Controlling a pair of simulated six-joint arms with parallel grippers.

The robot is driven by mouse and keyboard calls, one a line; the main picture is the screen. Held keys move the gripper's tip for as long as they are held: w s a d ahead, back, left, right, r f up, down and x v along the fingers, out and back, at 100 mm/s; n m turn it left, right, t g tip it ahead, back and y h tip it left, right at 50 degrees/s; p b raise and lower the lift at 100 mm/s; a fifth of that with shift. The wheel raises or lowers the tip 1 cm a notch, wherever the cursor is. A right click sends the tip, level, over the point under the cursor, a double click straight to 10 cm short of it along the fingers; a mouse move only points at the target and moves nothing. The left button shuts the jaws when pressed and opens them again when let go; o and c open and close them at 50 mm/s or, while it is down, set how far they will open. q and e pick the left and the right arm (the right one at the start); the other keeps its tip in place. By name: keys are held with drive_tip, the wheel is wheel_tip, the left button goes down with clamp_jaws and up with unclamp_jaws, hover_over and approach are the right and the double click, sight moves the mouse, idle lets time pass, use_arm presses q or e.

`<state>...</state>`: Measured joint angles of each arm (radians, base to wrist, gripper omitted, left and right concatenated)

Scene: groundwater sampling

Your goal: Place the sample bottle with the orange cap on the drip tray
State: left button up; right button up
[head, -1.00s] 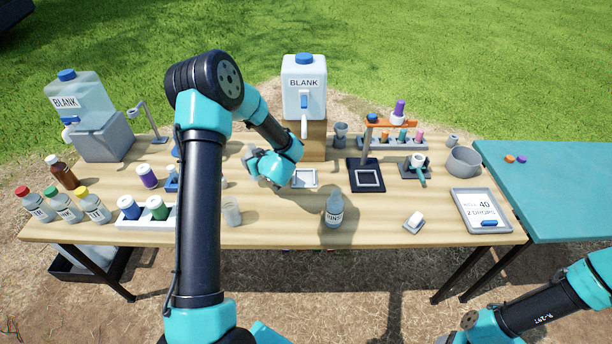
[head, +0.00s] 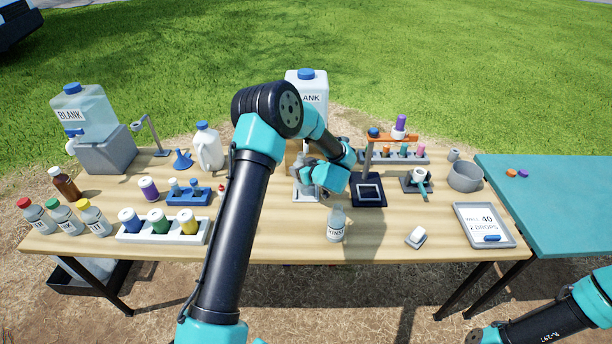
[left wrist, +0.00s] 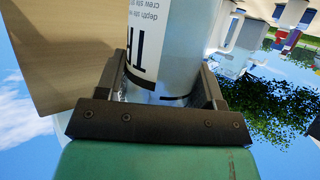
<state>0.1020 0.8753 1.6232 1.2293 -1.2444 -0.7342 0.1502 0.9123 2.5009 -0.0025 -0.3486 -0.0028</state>
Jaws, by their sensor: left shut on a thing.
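My left gripper (head: 312,180) is near the table's back middle, in front of the BLANK container. In the left wrist view its jaws are shut around a clear bottle (left wrist: 172,50) with a white printed label. I take it for the sample bottle; its cap is out of that view, so I cannot confirm the orange colour. In the head view the gripper and forearm largely hide the bottle. My right gripper is out of view.
A dark stand with a square plate (head: 369,190) is close to the gripper's right. A clear RINSE bottle (head: 336,226) stands in front. The BLANK container (head: 306,90) rises behind. Table space between the RINSE bottle and the white block (head: 416,238) is clear.

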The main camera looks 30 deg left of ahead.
use_arm(q)
drive_tip(key=shift+w+d, duration=0.1)
drive_tip(key=shift+d, duration=0.05)
drive_tip(key=shift+w+d+f, duration=0.1)
drive_tip(key=shift+d+f, duration=0.05)
drive_tip(key=shift+f, duration=0.45)
drive_tip(key=shift+w+d+f, duration=0.15)
drive_tip(key=shift+f, duration=0.4)
drive_tip(key=shift+w+d+f, duration=0.1)
drive_tip(key=shift+d+f, duration=0.05)
drive_tip(key=shift+f, duration=0.45)
drive_tip(key=shift+f, duration=0.1)
drive_tip(key=o, duration=1.1)
drive_tip(key=v, duration=1.2)
